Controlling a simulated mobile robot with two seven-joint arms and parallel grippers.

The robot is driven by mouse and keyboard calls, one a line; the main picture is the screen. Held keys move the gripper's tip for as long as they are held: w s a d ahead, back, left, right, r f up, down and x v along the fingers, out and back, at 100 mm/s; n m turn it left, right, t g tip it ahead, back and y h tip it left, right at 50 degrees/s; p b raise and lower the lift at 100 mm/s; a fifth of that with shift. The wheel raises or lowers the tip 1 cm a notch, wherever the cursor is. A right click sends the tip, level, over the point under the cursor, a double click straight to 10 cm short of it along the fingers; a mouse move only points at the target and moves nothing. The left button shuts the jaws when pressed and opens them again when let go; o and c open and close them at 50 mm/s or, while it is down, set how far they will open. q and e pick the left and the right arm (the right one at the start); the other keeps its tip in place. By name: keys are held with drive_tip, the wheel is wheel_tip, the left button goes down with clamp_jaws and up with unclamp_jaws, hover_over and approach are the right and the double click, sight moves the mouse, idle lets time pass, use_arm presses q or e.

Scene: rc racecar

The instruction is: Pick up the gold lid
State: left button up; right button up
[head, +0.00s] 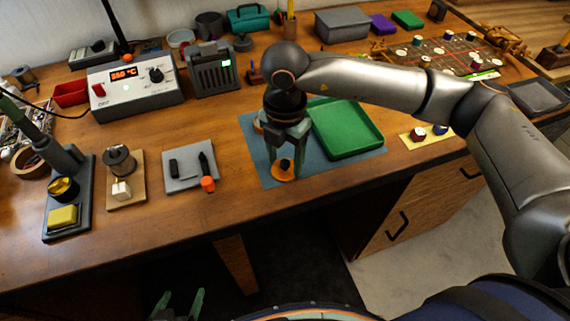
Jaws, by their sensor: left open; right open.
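The gold lid (277,177), a flat orange-gold disc with a dark knob, lies on the blue-grey mat (325,168) near its front edge. My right gripper (285,161) points down over it, open, with its fingers either side of the knob. I cannot tell whether the fingers touch the lid. My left gripper (180,304) is low at the bottom edge, open and empty, in front of the bench and far from the lid.
A green tray (345,130) lies on the mat, right of my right gripper. A grey pad (190,168) with small tools is to the left. A soldering station (133,83) and boxes stand behind. The bench front between pad and mat is clear.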

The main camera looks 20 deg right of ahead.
drive_tip(key=shift+c, duration=0.2)
clamp_jaws()
idle(0.4)
